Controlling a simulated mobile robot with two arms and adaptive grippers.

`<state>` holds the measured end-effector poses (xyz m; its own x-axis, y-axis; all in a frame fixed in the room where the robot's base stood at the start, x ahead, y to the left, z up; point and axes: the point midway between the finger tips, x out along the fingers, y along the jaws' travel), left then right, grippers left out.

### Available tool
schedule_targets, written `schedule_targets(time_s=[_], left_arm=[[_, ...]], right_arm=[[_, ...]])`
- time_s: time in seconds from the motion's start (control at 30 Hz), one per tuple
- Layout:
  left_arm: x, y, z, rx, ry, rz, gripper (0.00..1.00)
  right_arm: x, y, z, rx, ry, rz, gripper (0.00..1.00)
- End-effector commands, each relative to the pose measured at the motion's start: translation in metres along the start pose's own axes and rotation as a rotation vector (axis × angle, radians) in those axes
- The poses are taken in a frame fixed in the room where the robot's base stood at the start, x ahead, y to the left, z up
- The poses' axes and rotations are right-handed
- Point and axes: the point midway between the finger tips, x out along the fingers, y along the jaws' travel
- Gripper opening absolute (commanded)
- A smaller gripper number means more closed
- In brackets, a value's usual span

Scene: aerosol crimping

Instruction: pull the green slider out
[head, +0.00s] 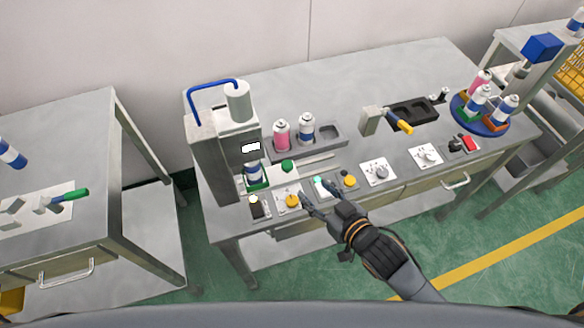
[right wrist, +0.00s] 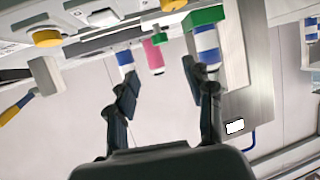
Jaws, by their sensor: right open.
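The green slider (head: 256,184) sits at the base of the grey crimping machine (head: 215,150), with a blue-and-white can (head: 253,170) upright in it. A round green knob (head: 287,166) stands just right of it by a pale rail. My right gripper (head: 319,194) is open and empty, over the front edge controls, right of and nearer than the slider. In the right wrist view the open fingers (right wrist: 158,72) point toward the green slider block (right wrist: 203,16) and its can (right wrist: 207,42), apart from them. My left gripper is not in view.
A tray (head: 330,141) with a pink can (head: 281,134) and another blue-and-white can (head: 306,127) stands behind. Yellow and white control knobs line the table's front edge. A blue turntable (head: 462,109) with cans is at the right. The table's back is clear.

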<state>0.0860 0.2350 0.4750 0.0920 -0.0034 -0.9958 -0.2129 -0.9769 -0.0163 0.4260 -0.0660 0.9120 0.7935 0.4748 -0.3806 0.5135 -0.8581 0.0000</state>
Motion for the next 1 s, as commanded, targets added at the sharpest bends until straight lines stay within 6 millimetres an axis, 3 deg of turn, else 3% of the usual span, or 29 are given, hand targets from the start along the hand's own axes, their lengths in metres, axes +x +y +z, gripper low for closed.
schedule_targets(time_s=[0.5,0.7,1.0], left_arm=[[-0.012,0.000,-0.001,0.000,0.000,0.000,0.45],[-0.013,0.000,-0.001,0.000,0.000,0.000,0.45],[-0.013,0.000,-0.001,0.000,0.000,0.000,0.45]], right_arm=[[0.101,0.000,-0.002,0.001,-0.001,0.000,0.52],[0.120,-0.001,-0.001,0.001,-0.001,0.000,0.52],[0.124,0.000,0.000,0.000,-0.002,0.000,0.52]])
